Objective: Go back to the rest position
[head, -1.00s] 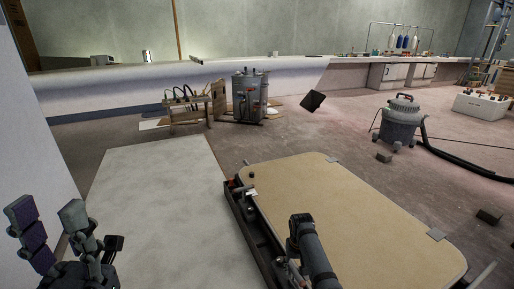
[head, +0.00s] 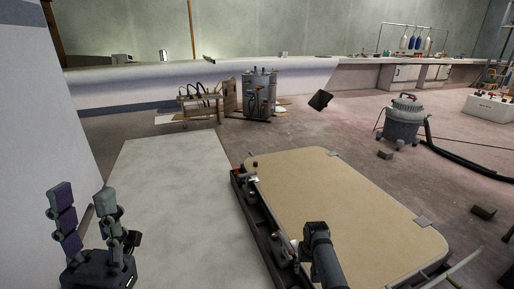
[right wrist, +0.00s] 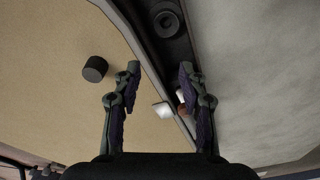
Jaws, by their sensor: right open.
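My left gripper (head: 85,192) stands at the lower left of the head view, fingers up and spread apart. Nothing shows between its fingers. My right arm reaches in at the bottom middle of the head view, over the near left edge of a tan board (head: 350,205); its fingers are hard to make out there. In the right wrist view my right gripper (right wrist: 160,73) is open, with its two fingertips well apart and nothing held. Beyond the fingers are the board, a dark strip (right wrist: 160,42) and a grey surface.
A long dark tray (head: 245,203) with small parts runs along the board's left edge. A black knob (right wrist: 95,68) and a white piece (right wrist: 163,110) show near my right fingers. A pale panel (head: 170,200) lies left. A shop vacuum (head: 403,120) stands right.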

